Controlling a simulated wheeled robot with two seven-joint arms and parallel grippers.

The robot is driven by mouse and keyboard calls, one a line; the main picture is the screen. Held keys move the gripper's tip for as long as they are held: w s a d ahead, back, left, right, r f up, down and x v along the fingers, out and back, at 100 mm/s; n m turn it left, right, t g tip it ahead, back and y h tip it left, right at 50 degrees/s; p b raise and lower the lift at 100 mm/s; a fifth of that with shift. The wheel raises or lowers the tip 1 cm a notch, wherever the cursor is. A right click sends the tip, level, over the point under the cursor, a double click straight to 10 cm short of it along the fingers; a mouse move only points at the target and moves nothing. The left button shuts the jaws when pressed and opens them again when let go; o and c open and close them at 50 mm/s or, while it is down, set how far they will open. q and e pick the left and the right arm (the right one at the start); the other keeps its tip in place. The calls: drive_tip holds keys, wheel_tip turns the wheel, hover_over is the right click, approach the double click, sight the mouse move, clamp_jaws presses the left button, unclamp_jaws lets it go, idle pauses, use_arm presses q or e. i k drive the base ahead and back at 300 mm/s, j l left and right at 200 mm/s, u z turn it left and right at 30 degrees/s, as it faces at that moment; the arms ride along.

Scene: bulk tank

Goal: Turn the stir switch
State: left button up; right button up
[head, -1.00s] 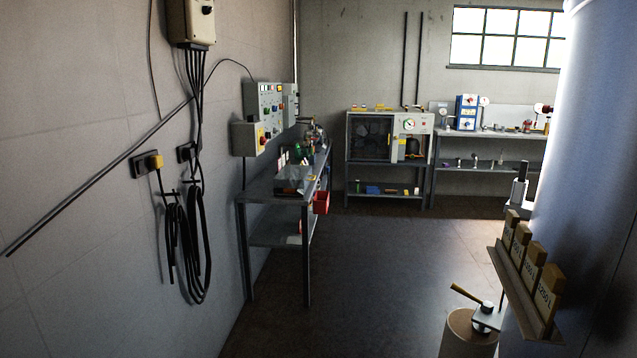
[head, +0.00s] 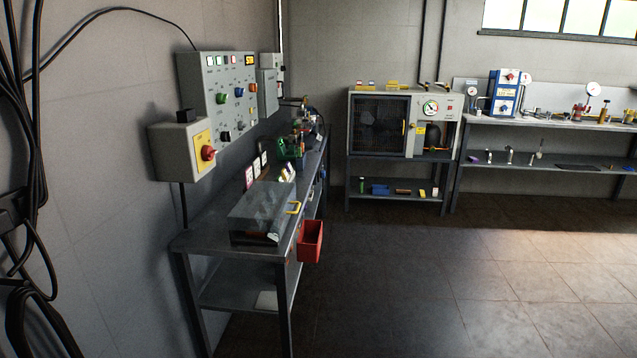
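A grey control panel (head: 222,85) is on the left wall above a steel bench. It carries several coloured buttons, lamps, knobs and a small lit display. A smaller grey box (head: 172,150) beside it has a red rotary switch (head: 208,153) on a yellow plate. Which of the panel's knobs is the stir switch I cannot tell, as the labels are too small to read. Neither of my grippers is in view.
The steel bench (head: 205,240) holds a clear-lidded box (head: 262,212), with a red bin (head: 310,241) at its front edge. A cabinet (head: 379,126) and another bench (head: 545,122) stand at the back. The floor (head: 450,290) to the right is clear.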

sight(239, 93)
drive_tip(key=i+u, duration=0.2)
drive_tip(key=i, duration=0.25)
drive_tip(key=i+l+u, duration=0.2)
drive_tip(key=i, duration=0.25)
drive_tip(key=i+l+u, duration=0.2)
drive_tip(key=i, duration=0.2)
drive_tip(key=i+l+u, duration=0.2)
drive_tip(key=i, duration=0.25)
